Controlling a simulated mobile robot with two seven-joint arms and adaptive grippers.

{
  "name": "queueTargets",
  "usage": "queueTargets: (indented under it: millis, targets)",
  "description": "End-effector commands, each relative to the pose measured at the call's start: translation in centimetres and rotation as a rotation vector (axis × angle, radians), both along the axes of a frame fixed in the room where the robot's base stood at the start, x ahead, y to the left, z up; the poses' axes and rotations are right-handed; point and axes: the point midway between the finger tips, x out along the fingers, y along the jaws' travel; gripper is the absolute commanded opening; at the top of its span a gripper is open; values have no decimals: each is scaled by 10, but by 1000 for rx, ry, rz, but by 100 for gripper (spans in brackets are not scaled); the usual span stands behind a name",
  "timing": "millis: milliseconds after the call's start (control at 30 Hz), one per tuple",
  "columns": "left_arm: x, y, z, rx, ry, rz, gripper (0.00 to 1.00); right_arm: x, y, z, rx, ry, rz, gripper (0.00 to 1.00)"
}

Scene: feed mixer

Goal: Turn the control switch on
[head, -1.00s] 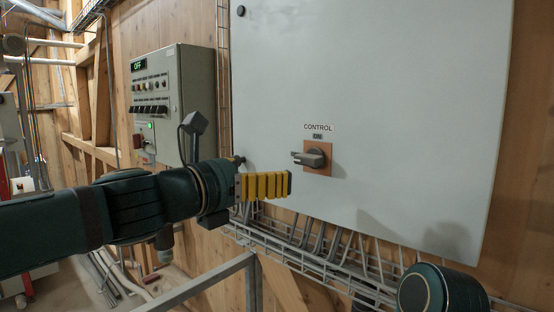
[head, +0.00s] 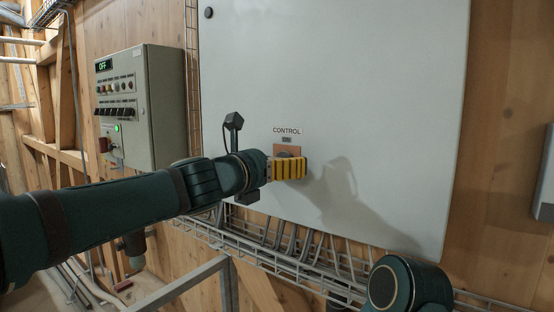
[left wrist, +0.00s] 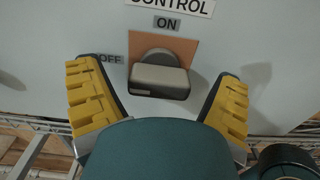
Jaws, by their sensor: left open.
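The control switch is a grey rotary knob on an orange plate on the large pale cabinet door. In the head view, its plate (head: 280,148) shows only partly above my left gripper (head: 289,168), whose yellow fingers hide most of the knob. In the left wrist view, the knob (left wrist: 160,80) shows clearly, its grip bar lying roughly level. An "ON" label is above it and an "OFF" label to its left. My left gripper (left wrist: 158,85) is open, with one yellow finger on either side of the knob, apart from it. My right gripper is not in view.
A smaller grey panel (head: 150,110) with buttons and a display reading "OFF" hangs left of the cabinet (head: 380,70). A wire cable tray (head: 255,245) and a metal rail (head: 190,283) run below. The door around the switch is clear.

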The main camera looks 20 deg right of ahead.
Motion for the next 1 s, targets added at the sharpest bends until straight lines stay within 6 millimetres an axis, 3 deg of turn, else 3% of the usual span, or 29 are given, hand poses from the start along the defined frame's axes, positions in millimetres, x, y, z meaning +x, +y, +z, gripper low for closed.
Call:
queueTargets:
  millis: [333,533,1000]
  targets:
    - [2,-3,0,-1,-1,0,92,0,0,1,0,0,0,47]
    - [2,-3,0,-1,-1,0,23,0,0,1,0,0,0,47]
    - [1,-3,-1,42,-55,0,23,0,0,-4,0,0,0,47]
